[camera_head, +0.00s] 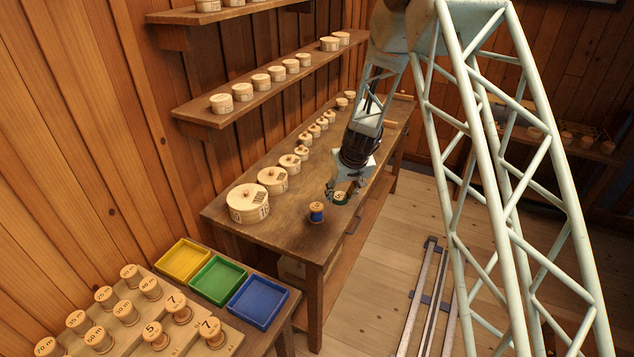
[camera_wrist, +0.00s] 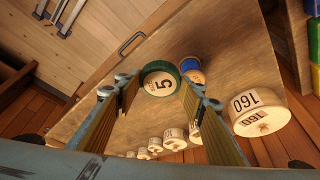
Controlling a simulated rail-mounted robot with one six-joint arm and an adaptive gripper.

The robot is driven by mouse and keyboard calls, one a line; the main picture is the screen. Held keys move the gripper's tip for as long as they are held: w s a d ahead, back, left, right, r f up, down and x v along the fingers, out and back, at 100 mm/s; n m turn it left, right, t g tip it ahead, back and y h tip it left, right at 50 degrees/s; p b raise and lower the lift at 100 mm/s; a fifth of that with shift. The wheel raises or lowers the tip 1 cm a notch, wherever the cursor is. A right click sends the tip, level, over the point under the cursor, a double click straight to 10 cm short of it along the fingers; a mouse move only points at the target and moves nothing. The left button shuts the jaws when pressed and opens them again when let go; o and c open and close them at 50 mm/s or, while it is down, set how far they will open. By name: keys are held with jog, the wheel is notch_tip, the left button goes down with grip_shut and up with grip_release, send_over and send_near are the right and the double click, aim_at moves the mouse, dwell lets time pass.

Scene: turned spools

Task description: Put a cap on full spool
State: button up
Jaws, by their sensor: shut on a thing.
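My gripper (camera_head: 343,190) is over the front right of the wooden bench. It is shut on a green-sided round piece (camera_head: 340,198) with a pale top marked 5. In the wrist view this green piece (camera_wrist: 160,82) sits between the fingertips; its lower side is hidden, so I cannot tell whether it touches the bench. A blue-wound spool (camera_head: 316,211) with a pale wooden top stands upright on the bench, just left of the gripper. It also shows in the wrist view (camera_wrist: 192,71), beside the green piece and outside the fingers.
A row of round lidded wooden boxes (camera_head: 248,203) lines the bench's wall side. Yellow (camera_head: 182,260), green (camera_head: 219,280) and blue (camera_head: 258,302) trays and a board of numbered wooden spools (camera_head: 213,331) are at front left. Wall shelves (camera_head: 266,97) hold more round pieces.

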jog(key=p, duration=0.5)
send_over(316, 206)
jog(key=d, duration=0.2)
jog(key=shift+s+a+r+n, duration=0.1)
jog(key=shift+s+r+n, duration=0.3)
jog(key=shift+r, duration=0.05)
jog(key=shift+w+a+f, duration=0.1)
jog(key=shift+a, duration=0.6)
jog(key=shift+f, duration=0.1)
jog(key=shift+f+b, duration=1.4)
jog(key=shift+f, duration=0.6)
jog(key=shift+f+b, duration=0.55)
jog(key=shift+b, duration=0.15)
jog(key=shift+f+b, duration=0.9)
jog(key=shift+b, duration=0.85)
dwell(0.3)
jog(key=o, duration=0.5)
jog(key=shift+c, duration=0.2)
